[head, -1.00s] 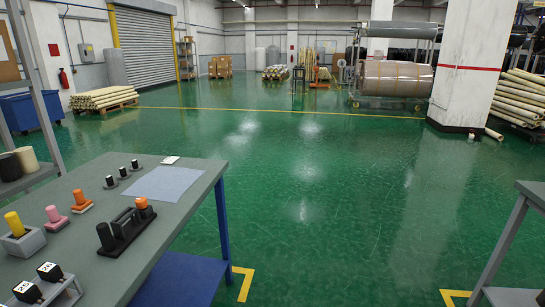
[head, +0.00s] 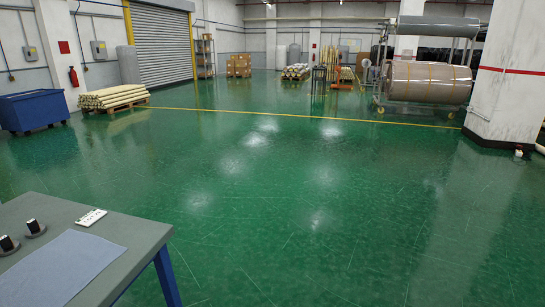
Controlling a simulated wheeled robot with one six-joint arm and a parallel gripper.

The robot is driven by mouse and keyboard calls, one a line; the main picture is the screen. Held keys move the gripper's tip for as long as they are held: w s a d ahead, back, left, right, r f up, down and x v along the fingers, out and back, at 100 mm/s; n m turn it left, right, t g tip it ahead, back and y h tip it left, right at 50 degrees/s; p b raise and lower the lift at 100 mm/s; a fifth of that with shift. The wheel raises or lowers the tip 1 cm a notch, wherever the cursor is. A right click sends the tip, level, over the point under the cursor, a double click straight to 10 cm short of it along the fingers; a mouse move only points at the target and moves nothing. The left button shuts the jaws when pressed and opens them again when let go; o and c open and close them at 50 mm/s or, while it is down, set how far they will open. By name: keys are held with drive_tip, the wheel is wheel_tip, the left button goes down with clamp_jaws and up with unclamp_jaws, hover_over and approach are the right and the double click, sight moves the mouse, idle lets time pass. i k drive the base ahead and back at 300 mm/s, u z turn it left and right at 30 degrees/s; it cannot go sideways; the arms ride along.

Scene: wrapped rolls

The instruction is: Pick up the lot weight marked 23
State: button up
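No weight with a readable 23 shows in the head view. Two small black pieces with pale faces stand on dark round bases on the grey table (head: 120,229) at the lower left: one piece (head: 32,227) at the table's far side and another (head: 7,243) at the picture's left edge. Any marks on them are too small to read. A white card with dark print (head: 91,217) lies beside them. A blue-grey sheet (head: 62,270) lies flat on the table in front of them. My gripper is not in view.
Open green floor (head: 300,220) fills the middle and right. A blue bin (head: 33,110) and a pallet of rolls (head: 112,97) stand at the back left. A big wrapped roll (head: 428,82) on a rack and a white pillar (head: 505,90) stand at the right.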

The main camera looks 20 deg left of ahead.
sight(35, 230)
drive_tip(key=u, duration=0.3)
drive_tip(key=i, duration=1.35)
drive_tip(key=u, duration=1.4)
drive_tip(key=i, duration=0.9)
drive_tip(key=u, duration=1.3)
drive_tip(key=i, duration=0.4)
drive_tip(key=u, duration=0.15)
